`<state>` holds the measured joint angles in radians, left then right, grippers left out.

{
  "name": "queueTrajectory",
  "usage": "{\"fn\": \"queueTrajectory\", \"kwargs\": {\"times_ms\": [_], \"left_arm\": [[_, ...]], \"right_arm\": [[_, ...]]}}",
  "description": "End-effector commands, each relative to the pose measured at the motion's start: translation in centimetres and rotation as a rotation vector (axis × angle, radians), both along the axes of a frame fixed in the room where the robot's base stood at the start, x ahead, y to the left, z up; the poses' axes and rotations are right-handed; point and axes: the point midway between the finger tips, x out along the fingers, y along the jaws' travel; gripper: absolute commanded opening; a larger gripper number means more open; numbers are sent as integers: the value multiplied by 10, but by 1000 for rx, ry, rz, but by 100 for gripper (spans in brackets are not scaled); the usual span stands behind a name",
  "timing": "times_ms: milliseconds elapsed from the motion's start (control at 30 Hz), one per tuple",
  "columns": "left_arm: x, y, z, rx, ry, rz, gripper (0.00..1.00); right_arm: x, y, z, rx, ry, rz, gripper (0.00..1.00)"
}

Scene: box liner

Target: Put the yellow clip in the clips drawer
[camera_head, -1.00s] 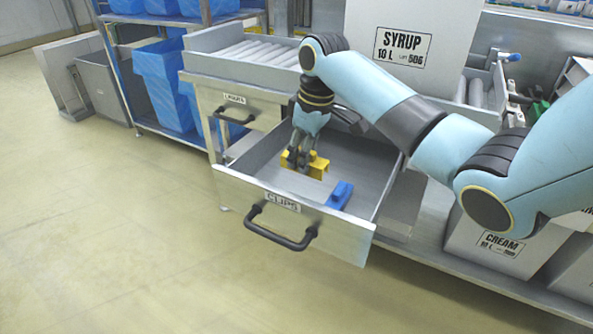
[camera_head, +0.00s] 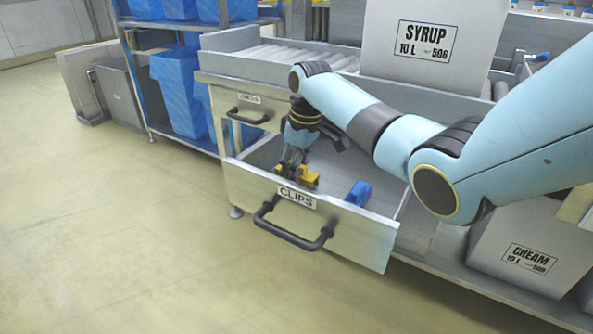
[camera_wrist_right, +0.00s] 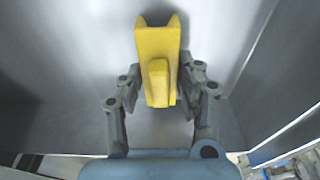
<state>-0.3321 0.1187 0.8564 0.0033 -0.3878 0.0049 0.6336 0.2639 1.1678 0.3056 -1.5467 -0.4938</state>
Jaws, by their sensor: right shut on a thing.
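The clips drawer (camera_head: 350,232) is pulled open, with its CLIPS label and black handle on the front. The yellow clip (camera_head: 311,178) is inside the drawer space, close behind the front panel; it also shows in the right wrist view (camera_wrist_right: 158,52). My right gripper (camera_head: 291,172) reaches down into the drawer and is shut on the clip, its fingers on both sides of it in the wrist view (camera_wrist_right: 160,95). I cannot tell whether the clip touches the drawer floor. My left gripper is not in view.
A blue clip (camera_head: 358,193) lies in the drawer to the right of the yellow one. A shut drawer (camera_head: 246,108) is above at the left. A SYRUP box (camera_head: 430,45) stands on the rollers, and a CREAM box (camera_head: 525,245) sits on the lower shelf.

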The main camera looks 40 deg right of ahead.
Motion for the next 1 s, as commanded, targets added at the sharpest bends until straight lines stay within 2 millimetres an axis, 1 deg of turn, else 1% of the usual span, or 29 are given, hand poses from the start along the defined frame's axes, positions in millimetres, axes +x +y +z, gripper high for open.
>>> {"fn": "queueTrajectory", "kwargs": {"times_ms": [100, 133, 300, 533, 633, 767, 867, 1000], "left_arm": [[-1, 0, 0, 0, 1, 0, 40], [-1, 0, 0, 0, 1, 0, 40], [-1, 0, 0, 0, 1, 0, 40], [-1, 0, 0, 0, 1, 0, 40], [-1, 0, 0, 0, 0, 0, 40], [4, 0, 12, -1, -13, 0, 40], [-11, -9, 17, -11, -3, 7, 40], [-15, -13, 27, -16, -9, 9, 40]], "right_arm": [[0, 0, -3, 0, 0, 0, 10], [0, 0, -3, 0, 0, 0, 35], [0, 0, -3, 0, 0, 0, 57], [0, 0, -2, 0, 0, 0, 57], [0, 0, 2, -1, -1, 0, 57], [-2, -2, 24, -1, -5, 1, 57], [-5, -4, 48, -2, -6, 0, 57], [-9, -5, 80, 0, -7, 0, 57]]}}
